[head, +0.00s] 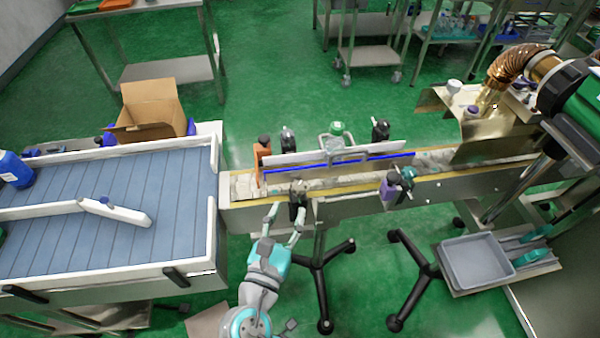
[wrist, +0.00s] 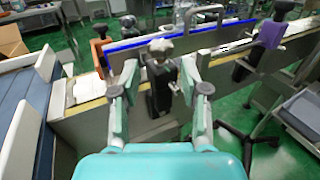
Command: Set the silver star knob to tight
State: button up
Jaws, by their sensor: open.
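The silver star knob (wrist: 161,47) sits on top of a black clamp block (wrist: 161,88) at the near side of the conveyor, in the middle of the wrist view. In the head view the knob (head: 298,187) is small and pale, above the dark block. My gripper (wrist: 160,78) is open, with one finger on each side of the block and knob. In the head view my gripper (head: 289,213) reaches up to the block from the near side. I see gaps beside the block in the wrist view. Any setting mark on the knob is too small to read.
An orange bracket (head: 263,162) and black knobs (head: 380,130) stand along the far rail. The blue-grey slatted table (head: 100,245) is close on the left. Black stand legs (head: 322,285) are below.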

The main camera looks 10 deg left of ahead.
aim_at(298, 188)
jog(key=w, duration=0.3)
jog(key=w+d, duration=0.1)
jog(key=w, duration=0.6)
jog(key=shift+w+d, duration=0.15)
jog(key=shift+d, duration=0.25)
jog(key=shift+c, duration=0.3)
grip_shut()
